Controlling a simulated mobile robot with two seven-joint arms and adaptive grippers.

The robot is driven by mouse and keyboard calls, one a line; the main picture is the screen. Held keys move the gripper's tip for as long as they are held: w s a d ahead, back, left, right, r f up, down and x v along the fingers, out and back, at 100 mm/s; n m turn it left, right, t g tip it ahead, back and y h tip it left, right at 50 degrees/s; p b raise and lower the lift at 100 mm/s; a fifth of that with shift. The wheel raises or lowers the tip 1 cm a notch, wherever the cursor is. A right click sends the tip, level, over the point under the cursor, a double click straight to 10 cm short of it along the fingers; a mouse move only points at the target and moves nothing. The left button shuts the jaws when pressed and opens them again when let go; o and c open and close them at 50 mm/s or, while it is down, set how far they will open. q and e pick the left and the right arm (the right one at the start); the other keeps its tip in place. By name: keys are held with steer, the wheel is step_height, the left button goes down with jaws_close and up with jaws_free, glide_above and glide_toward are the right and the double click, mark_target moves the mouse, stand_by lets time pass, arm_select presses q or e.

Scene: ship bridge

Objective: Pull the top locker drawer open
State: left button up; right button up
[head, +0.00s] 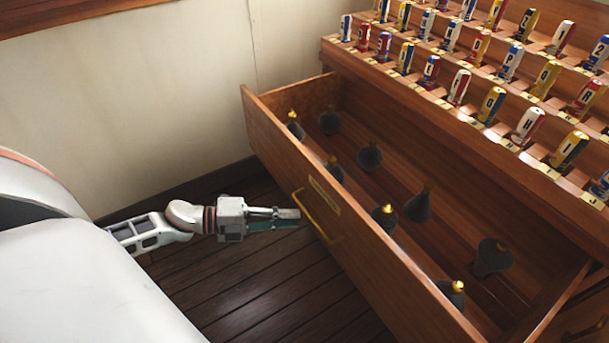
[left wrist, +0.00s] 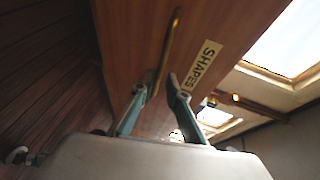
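The top locker drawer (head: 350,225) is of brown wood and stands pulled well out from the locker, its inside in plain view. Its brass bar handle (head: 316,216) is on the front face, beside a small brass-coloured label. My left gripper (head: 297,219) is just in front of the handle, at its left in the head view. The handle (left wrist: 168,50) lies just beyond the fingertips, near a label (left wrist: 203,63) reading SHAPES. My right gripper is not in view.
Several dark shapes with brass tops, such as one black shape (head: 418,205), are in the drawer. Racks of lettered, coloured flag rolls (head: 495,105) rise above it. A cream wall (head: 150,100) stands behind. The plank floor (head: 270,285) before the drawer is clear.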

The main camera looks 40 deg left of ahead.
arm_select(q)
steer(key=v, duration=0.6)
stand_by(0.5)
